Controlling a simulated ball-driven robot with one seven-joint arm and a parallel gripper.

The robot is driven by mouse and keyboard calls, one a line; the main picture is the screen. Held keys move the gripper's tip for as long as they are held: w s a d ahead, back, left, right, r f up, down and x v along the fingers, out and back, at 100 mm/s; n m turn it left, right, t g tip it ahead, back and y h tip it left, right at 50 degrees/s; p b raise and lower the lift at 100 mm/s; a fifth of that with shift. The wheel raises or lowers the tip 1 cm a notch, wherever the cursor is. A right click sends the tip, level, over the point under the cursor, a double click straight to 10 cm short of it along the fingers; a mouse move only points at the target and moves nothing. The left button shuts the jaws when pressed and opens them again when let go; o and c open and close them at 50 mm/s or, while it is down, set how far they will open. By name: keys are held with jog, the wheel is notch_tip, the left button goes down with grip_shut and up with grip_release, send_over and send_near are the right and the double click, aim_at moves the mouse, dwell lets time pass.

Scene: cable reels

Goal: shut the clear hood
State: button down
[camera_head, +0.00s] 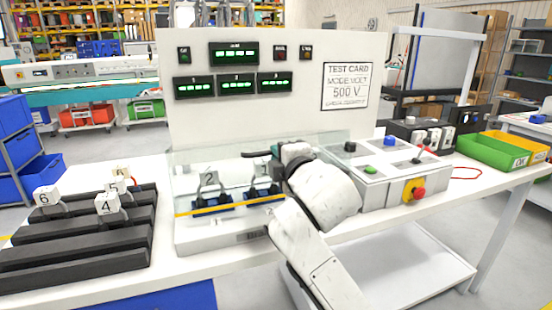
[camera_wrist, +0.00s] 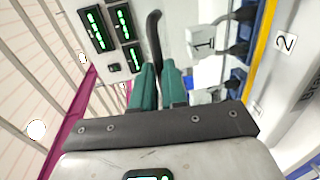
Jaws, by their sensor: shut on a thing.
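The clear hood (camera_head: 188,160) is a see-through cover on the white test bay (camera_head: 212,243) in front of the upright panel. A yellow stripe (camera_head: 230,205) runs along the bay's front. How far the hood is tilted is hard to tell. Its black curved handle (camera_head: 257,154) also shows in the wrist view (camera_wrist: 153,35). My gripper (camera_head: 290,152), with green fingers (camera_wrist: 158,82), is shut on this handle. Tags 2 (camera_head: 211,178) and 1 (camera_head: 264,170) stand at blue holders in the bay. My arm hides the bay's right part.
A black stepped rack (camera_head: 80,262) with several numbered tags stands at the left. A control box (camera_head: 375,190) with a red stop button (camera_head: 419,194) is right of the bay. Green (camera_head: 487,150) and yellow (camera_head: 522,142) bins sit at the far right. The upright panel (camera_head: 290,115) stands behind.

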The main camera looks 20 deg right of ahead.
jog(key=shift+s+f+t+b, duration=0.4)
jog(key=shift+s+f+b, duration=0.15)
jog(key=shift+f+b, duration=0.1)
jog(key=c, duration=1.2)
grip_release()
jog(key=shift+o, duration=0.2)
jog(key=s, duration=1)
jog(key=shift+s, duration=0.4)
